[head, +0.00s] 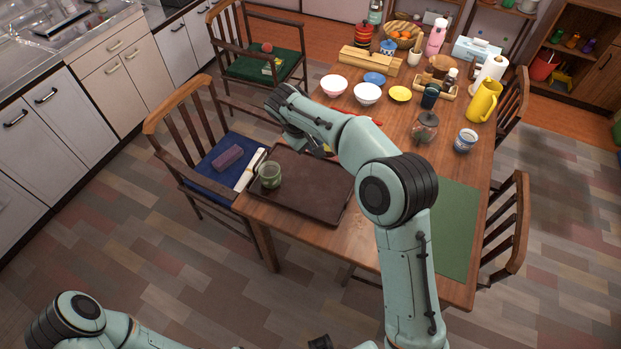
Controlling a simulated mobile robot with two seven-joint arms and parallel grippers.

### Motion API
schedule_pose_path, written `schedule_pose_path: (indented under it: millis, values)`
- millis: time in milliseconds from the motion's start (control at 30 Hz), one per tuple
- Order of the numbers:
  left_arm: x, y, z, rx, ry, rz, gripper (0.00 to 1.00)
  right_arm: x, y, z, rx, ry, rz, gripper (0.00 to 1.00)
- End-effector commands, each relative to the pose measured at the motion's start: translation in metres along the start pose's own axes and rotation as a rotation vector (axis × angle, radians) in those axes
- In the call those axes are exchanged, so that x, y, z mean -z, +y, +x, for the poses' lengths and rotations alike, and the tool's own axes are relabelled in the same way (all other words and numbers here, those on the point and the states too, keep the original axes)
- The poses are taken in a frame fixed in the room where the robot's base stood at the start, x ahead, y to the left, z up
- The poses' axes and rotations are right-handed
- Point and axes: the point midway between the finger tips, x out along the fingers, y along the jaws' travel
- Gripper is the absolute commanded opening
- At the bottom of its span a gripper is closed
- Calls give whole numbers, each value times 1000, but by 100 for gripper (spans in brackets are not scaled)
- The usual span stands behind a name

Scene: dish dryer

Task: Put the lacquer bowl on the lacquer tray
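The lacquer tray, a dark brown rectangle (312,190), lies on the wooden table's near left part. A green glass cup (270,175) stands at its left end. I cannot make out a lacquer bowl for certain; my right arm hides part of the table, and a thin red thing (371,118) shows just behind it. My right gripper (322,151) hangs over the tray's far edge, mostly hidden by its arm, so its fingers and any contents are unclear. My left arm enters at the bottom left; its gripper is not clearly visible.
A glass jar (425,127), patterned cup (465,141) and yellow pitcher (484,100) stand right. A green mat (453,225) lies clear. Chairs flank the table.

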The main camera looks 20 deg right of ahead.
Motion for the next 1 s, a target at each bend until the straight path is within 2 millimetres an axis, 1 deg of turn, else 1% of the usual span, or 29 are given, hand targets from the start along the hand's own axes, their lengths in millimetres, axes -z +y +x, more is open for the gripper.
schedule_pose_path:
  millis: [67, 400, 533, 633, 700, 867, 1000]
  values:
    - [-1, -2, 3, 1, -2, -1, 43, -1, -4, 11, 0, -5, -4, 0]
    - [-4, -6, 13, 3, -7, -3, 43, -2, -39, 90, 0, -7, -5, 0]
    - [-4, -7, 14, 3, -8, -3, 43, -3, -51, 117, 0, -6, -3, 0]
    - [-5, -7, 15, 3, -8, -3, 43, -2, -58, 132, 1, -5, -3, 0]
    - [-5, -7, 14, 3, -8, -3, 43, -2, -60, 138, 0, -2, -1, 0]
    - [-5, -7, 15, 3, -8, -3, 43, -2, -64, 146, 0, -3, -2, 0]
    - [-5, -7, 15, 3, -8, -3, 43, -2, -71, 161, 1, -4, -3, 0]
